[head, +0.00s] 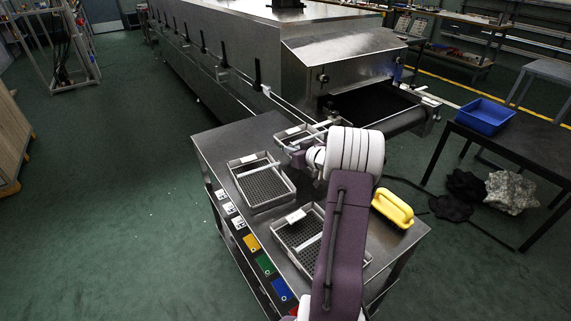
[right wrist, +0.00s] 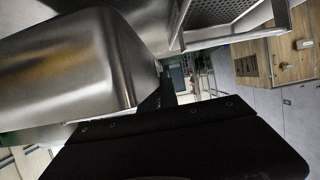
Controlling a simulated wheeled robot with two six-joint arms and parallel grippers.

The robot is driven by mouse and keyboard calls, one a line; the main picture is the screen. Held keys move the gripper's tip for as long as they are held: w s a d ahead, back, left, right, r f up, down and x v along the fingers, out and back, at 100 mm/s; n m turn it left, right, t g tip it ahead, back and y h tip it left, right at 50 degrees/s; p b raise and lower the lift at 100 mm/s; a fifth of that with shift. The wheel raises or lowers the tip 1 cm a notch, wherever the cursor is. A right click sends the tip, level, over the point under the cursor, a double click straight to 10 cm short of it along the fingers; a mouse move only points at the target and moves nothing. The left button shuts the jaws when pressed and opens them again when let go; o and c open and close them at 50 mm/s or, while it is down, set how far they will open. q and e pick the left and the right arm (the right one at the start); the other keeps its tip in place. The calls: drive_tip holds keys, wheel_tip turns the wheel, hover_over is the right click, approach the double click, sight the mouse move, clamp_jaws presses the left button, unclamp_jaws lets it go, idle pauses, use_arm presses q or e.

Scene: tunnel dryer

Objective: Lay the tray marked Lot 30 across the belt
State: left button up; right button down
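Three grey mesh trays show in the head view: one at the cart's far end (head: 290,131), one in the middle (head: 246,160), one nearest (head: 283,244), partly behind my right arm. Each carries a pale tag; I cannot read which says Lot 30. My right gripper (head: 297,152) is at the near edge of the far tray; its fingers are too small and dark to tell whether they grip it. A mesh tray (right wrist: 222,18) shows at the top of the right wrist view. The dark belt (head: 368,106) lies at the dryer mouth beyond the cart. My left gripper is not in view.
The steel cart (head: 222,147) stands before the steel tunnel dryer (head: 342,55). A yellow-handled item (head: 393,208) sits at the cart's right. A blue bin (head: 486,116) stands on a dark table (head: 520,150) at right. Open floor lies left.

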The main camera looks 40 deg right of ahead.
sight(280, 148)
drive_tip(key=x, duration=0.4)
drive_tip(key=shift+w+d+f+b, duration=0.15)
drive_tip(key=shift+w+f+b, duration=0.1)
drive_tip(key=shift+f+b, duration=0.15)
wheel_tip(280, 148, down, 4)
drive_tip(key=shift+r+b, duration=0.2)
drive_tip(key=shift+b, duration=0.75)
drive_tip(key=shift+f, duration=0.35)
drive_tip(key=shift+r, duration=0.15)
drive_tip(key=c, duration=2)
unclamp_jaws()
drive_tip(key=shift+s, duration=0.1)
drive_tip(key=o, duration=0.4)
